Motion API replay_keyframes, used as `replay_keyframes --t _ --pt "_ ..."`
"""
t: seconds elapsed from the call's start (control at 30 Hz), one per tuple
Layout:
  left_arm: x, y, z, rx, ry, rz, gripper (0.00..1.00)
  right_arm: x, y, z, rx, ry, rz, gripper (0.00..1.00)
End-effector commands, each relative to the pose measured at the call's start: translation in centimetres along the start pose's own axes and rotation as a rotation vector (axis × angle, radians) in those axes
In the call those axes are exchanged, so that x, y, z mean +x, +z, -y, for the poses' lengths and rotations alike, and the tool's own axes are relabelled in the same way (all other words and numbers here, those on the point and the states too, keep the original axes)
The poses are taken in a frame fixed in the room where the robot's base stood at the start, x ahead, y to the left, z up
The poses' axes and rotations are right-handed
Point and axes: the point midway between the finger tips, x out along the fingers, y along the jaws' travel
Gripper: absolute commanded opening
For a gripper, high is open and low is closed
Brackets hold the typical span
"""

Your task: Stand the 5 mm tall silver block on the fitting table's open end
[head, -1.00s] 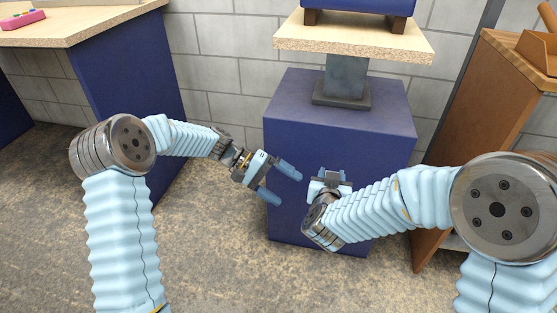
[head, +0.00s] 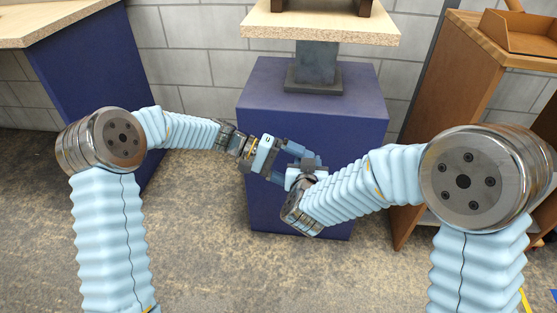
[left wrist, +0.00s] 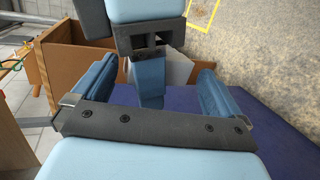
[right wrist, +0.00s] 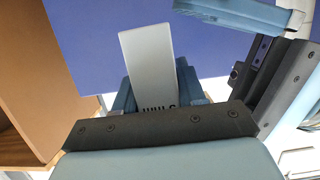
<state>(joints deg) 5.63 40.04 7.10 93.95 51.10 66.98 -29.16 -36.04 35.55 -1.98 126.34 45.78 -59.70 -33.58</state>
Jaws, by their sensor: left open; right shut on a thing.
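A flat silver block (right wrist: 148,60) with dark lettering near its base is between the fingers of my right gripper (right wrist: 158,92), which is shut on it. The block extends out past the fingertips. It also shows as a pale plate (left wrist: 178,68) in the left wrist view. My left gripper (head: 287,163) is open. Its two fingers stand either side of the right gripper's fingers and the block (left wrist: 155,85), with gaps visible. In the head view the block is hidden where the grippers meet. I cannot tell which surface is the fitting table or see its open end.
A wood-topped stand (head: 320,29) rises from a blue cabinet (head: 318,110) just beyond the grippers. A wooden-topped bench (head: 50,20) is at left. A brown shelf unit with a tray (head: 520,42) is at right. Floor (head: 220,250) below is clear.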

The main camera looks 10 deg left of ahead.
Motion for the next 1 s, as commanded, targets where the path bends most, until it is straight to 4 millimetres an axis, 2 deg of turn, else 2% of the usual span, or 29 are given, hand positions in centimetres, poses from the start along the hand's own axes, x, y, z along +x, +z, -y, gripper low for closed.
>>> replay_keyframes --t 0.13,0.37,0.47,0.7,0.73,0.9,1.0 --pt "0.79 0.02 -0.03 0.0 0.0 0.0 1.0 0.0 -0.05 0.01 0.0 0.0 -0.001 0.01" --pt "0.86 0.02 -0.01 -0.001 -0.001 0.0 1.0 0.0 -0.05 0.01 0.0 0.0 -0.001 0.01" --pt "0.84 0.02 0.0 -0.001 -0.001 0.0 0.88 0.0 -0.05 0.01 0.0 0.0 -0.001 0.01" --pt "0.81 0.0 0.08 -0.002 -0.002 -0.001 0.51 0.0 -0.11 0.0 0.001 0.0 -0.003 0.01" --pt "0.8 0.01 0.04 -0.001 -0.002 -0.001 0.5 0.0 -0.13 -0.01 0.001 0.001 -0.003 0.43" --pt "0.81 0.01 0.01 -0.001 -0.001 -0.001 0.5 0.0 -0.09 -0.01 0.001 0.0 -0.002 0.69" --pt "0.81 0.01 -0.01 -0.001 -0.001 -0.001 0.5 0.0 -0.06 -0.01 0.0 0.0 -0.001 0.69"
